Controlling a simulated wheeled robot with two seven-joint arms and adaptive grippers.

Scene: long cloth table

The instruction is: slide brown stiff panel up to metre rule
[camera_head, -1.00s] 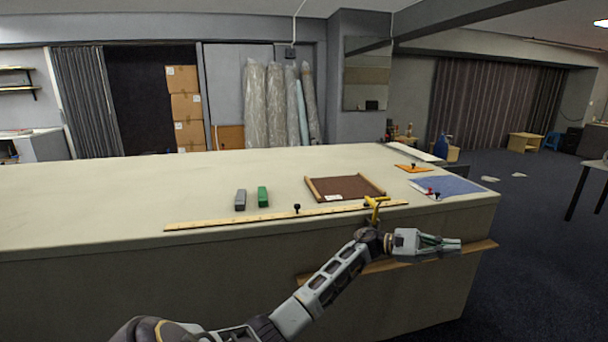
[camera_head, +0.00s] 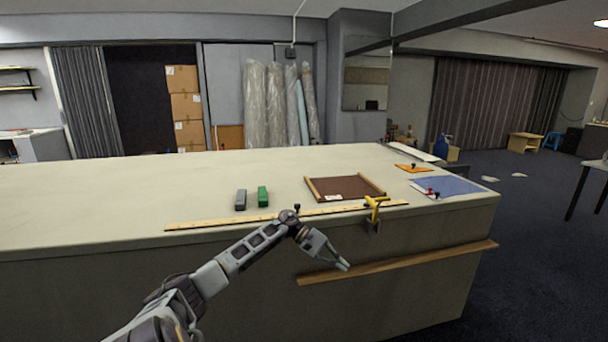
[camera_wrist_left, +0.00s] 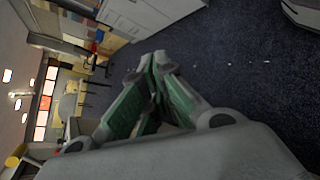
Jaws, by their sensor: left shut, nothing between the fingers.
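The brown stiff panel (camera_head: 346,187) lies flat on the table, with light wooden strips along its left and right edges and a small white label at its front. The metre rule (camera_head: 240,219) lies along the table's front edge, nearer me than the panel, with a narrow strip of cloth between them. A yellow clamp (camera_head: 373,208) grips the table edge by the rule's right part. My left gripper (camera_head: 345,266) is shut and empty, in front of the table's front face and below the top. Its closed green-lined fingers (camera_wrist_left: 152,90) show in the left wrist view. My right gripper is out of view.
A grey block (camera_head: 241,200) and a green block (camera_head: 263,197) stand left of the panel, behind the rule. A blue sheet (camera_head: 447,187) and an orange piece (camera_head: 413,168) lie to the right. A wooden rail (camera_head: 400,264) runs along the table's front. The left tabletop is clear.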

